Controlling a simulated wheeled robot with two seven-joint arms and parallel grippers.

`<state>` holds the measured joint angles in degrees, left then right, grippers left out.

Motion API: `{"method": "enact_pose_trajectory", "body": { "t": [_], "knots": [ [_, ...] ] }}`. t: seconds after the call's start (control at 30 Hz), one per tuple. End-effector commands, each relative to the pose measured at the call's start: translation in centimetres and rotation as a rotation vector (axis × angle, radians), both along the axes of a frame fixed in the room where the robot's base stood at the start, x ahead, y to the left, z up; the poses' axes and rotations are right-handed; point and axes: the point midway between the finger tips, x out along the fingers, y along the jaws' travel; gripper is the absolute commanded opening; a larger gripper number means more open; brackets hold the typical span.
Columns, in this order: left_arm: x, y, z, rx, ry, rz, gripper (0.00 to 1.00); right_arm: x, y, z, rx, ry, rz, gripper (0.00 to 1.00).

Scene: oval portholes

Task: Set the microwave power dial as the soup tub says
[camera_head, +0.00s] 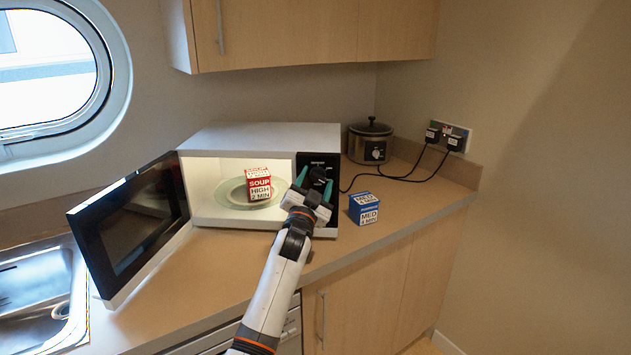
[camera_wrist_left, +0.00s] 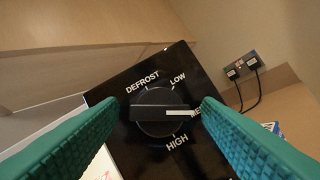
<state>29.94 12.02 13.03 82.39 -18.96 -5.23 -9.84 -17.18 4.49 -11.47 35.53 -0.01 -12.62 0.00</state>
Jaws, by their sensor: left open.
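The red-and-white soup tub (camera_head: 259,186) stands on the glass plate inside the open, lit microwave (camera_head: 262,136). Its front reads SOUP, HIGH, 2 MIN. The black power dial (camera_wrist_left: 157,97) is on the black control panel; the head view also shows it (camera_head: 318,173). Labels DEFROST, LOW, HIGH and a partly covered one beginning ME surround it. Its white pointer mark (camera_wrist_left: 180,113) points right, at the ME label. My left gripper (camera_head: 314,184) is open in front of the panel, its teal fingers either side of the dial in the wrist view; contact cannot be told. My right gripper is out of view.
A blue-and-white tub (camera_head: 364,209) reading MED stands on the counter (camera_head: 425,201) right of the microwave. A slow cooker (camera_head: 370,143) stands behind it, with cables to wall plugs (camera_head: 447,136). The microwave door (camera_head: 132,222) swings out left, near the sink (camera_head: 38,300).

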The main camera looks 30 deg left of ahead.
Motion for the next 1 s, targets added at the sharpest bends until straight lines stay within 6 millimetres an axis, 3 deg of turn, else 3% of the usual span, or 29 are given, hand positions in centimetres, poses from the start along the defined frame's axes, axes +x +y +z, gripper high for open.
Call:
{"method": "enact_pose_trajectory", "body": {
  "t": [0.3,0.57,1.0],
  "knots": [
    [0.2,0.1,0.0,0.001,0.0,0.0,0.57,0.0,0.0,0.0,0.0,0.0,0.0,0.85],
    [0.2,0.1,0.0,0.001,0.001,0.0,0.14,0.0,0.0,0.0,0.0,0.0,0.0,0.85],
    [0.1,0.2,0.4,0.093,0.053,0.001,0.14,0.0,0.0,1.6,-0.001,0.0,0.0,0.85]
  ]
}}
